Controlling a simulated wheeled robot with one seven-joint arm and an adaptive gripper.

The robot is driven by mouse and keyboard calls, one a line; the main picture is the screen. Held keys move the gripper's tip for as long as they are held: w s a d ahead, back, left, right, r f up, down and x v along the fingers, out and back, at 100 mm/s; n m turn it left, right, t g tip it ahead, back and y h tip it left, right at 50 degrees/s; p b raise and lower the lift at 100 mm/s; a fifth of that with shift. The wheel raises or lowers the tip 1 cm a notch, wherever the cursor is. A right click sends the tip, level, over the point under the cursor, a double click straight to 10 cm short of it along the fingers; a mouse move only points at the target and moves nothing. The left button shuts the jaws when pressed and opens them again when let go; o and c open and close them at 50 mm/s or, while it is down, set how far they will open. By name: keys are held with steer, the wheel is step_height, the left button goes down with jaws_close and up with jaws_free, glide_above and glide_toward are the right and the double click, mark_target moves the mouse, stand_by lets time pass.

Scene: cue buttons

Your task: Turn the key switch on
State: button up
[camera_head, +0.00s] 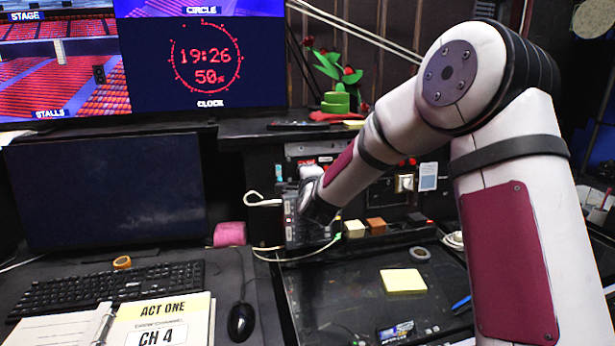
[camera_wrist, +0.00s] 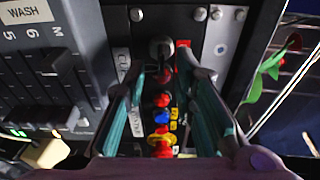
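In the wrist view, a narrow panel (camera_wrist: 185,27) carries a dark, rounded upright part (camera_wrist: 160,48), which may be the key switch. Below it in the picture is a row of several small red, blue and yellow buttons (camera_wrist: 161,100). My gripper (camera_wrist: 163,74) is open, its two teal-lined fingers on either side of the row. The dark part shows just past the fingertips, roughly between them. I cannot tell whether a finger touches anything. In the head view my gripper's end is in front of the back equipment, and the panel is mostly hidden behind it.
A grey fader console (camera_wrist: 45,65) lies left of the fingers in the wrist view. A green and red plant-like object (camera_wrist: 268,70) is at right. In the head view, monitors (camera_head: 110,190), a keyboard (camera_head: 105,288), a mouse (camera_head: 241,322) and yellow notes (camera_head: 403,281) surround the workspace.

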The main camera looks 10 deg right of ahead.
steer(key=v, duration=1.2)
steer(key=shift+f, duration=0.1)
steer(key=s+a+r+n+g+y, duration=0.25)
steer(key=s+n+g, duration=0.25)
steer(key=s+n, duration=0.7)
steer(key=s+d+f+n+g, duration=0.1)
steer(key=s+d+n+g, duration=0.1)
steer(key=s, duration=1.2)
steer(key=s+d+f+n+g, duration=0.1)
steer(key=s+n+g, duration=0.3)
steer(key=s, duration=1)
steer(key=shift+s+d+f+n+g+p, duration=0.2)
steer(key=shift+d+n+g+p, duration=0.2)
steer(key=shift+d+n, duration=0.35)
